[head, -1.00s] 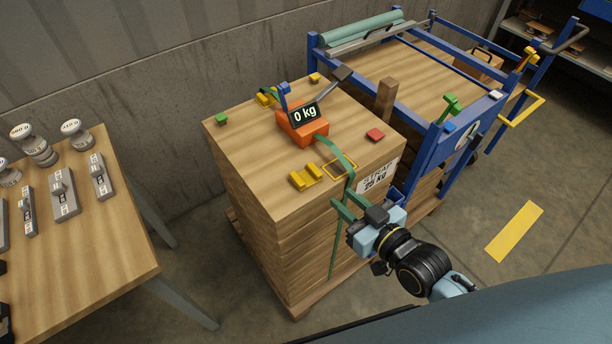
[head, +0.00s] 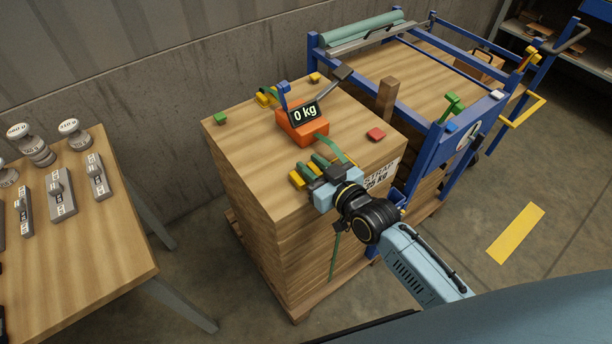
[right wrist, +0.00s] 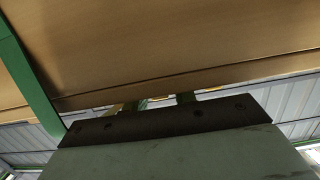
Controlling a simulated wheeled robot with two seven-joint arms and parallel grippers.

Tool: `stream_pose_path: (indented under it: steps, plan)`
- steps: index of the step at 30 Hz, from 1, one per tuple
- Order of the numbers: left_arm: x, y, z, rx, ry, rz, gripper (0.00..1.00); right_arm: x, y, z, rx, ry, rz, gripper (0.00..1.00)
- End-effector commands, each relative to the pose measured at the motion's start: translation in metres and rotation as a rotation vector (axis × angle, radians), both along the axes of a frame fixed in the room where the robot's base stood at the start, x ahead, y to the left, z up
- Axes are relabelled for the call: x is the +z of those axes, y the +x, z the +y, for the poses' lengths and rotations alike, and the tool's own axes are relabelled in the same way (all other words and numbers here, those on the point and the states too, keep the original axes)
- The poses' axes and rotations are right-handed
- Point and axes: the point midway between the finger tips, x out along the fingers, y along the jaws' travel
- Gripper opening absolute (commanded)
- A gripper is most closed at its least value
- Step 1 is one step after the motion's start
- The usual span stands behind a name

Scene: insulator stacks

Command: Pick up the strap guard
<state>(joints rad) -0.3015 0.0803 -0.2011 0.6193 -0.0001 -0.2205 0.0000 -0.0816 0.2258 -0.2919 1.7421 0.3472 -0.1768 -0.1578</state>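A yellow strap guard (head: 297,179) lies at the front edge of the wooden stack's top, partly hidden by my right gripper. My right gripper (head: 311,165) is at that edge with its two green fingers apart, just right of and over the guard in the picture. I cannot tell whether the fingers touch it. In the right wrist view the finger tips (right wrist: 159,102) also show apart beyond the dark palm plate, with nothing clearly between them. A second yellow piece (head: 267,97) sits at the stack's far edge. My left gripper is out of view.
An orange tensioner (head: 302,128) reading 0 kg stands on the stack (head: 255,150), with a green strap (head: 338,150) running toward the front edge. A blue frame (head: 440,150) stands right; a table with weights (head: 110,250) is left.

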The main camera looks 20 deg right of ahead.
Motion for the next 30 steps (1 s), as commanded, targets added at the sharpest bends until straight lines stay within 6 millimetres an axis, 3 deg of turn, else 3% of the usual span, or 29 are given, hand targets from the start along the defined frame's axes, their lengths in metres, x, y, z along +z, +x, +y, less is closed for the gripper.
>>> stream_pose_path:
  steps: [3,11,17,26,30]
  plan:
    - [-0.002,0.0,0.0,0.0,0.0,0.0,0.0,-0.002,0.01,0.004,0.001,0.0,0.0,0.27]
    - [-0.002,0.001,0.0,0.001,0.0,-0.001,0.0,-0.002,0.011,0.005,0.001,0.0,0.001,0.25]
    - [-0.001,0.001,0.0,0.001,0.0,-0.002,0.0,-0.002,0.011,0.005,0.001,0.0,0.001,0.0]
    - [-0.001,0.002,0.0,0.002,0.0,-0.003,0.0,0.001,0.011,0.005,0.001,0.0,0.0,0.0]
    - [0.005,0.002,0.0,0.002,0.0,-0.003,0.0,0.019,0.012,0.005,0.0,0.002,-0.002,0.0]
